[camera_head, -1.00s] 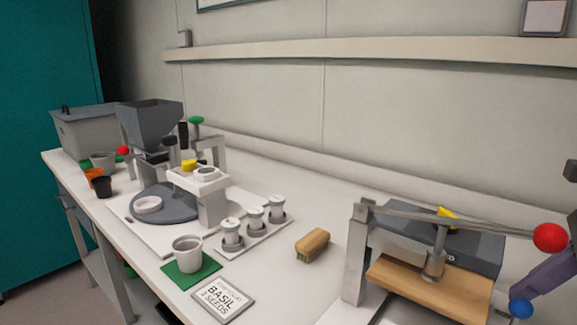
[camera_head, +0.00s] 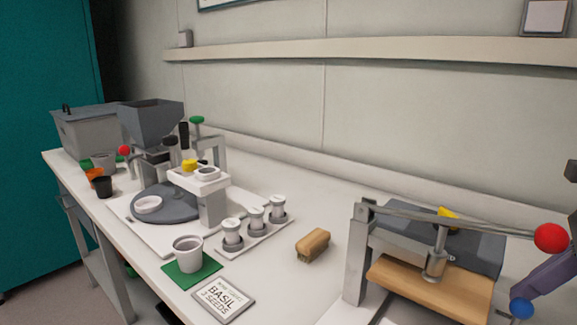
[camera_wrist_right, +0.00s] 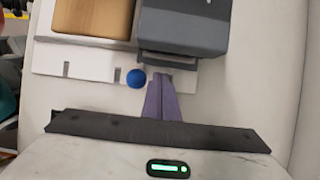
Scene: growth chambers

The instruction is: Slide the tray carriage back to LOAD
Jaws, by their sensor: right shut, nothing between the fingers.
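The tray carriage (camera_head: 428,287) is a light wooden board with a blue ball knob (camera_head: 521,307) near its right end, under a dark grey press block (camera_head: 480,250). The board (camera_wrist_right: 92,18) also shows at the top left of the right wrist view, with the blue knob (camera_wrist_right: 136,78) below it. My right gripper (camera_head: 532,287) has purple fingers, shut and empty, just above and beside the knob in the head view. In the right wrist view its fingertips (camera_wrist_right: 161,78) are just right of the knob; whether they touch it, I cannot tell. My left gripper is not in view.
A press lever with a red ball (camera_head: 550,238) extends over the carriage. A brush (camera_head: 313,244) lies left of the press. Several white-capped jars (camera_head: 256,218), a grey cup (camera_head: 187,252) and a seeder with a hopper (camera_head: 150,118) stand further left. The counter behind is clear.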

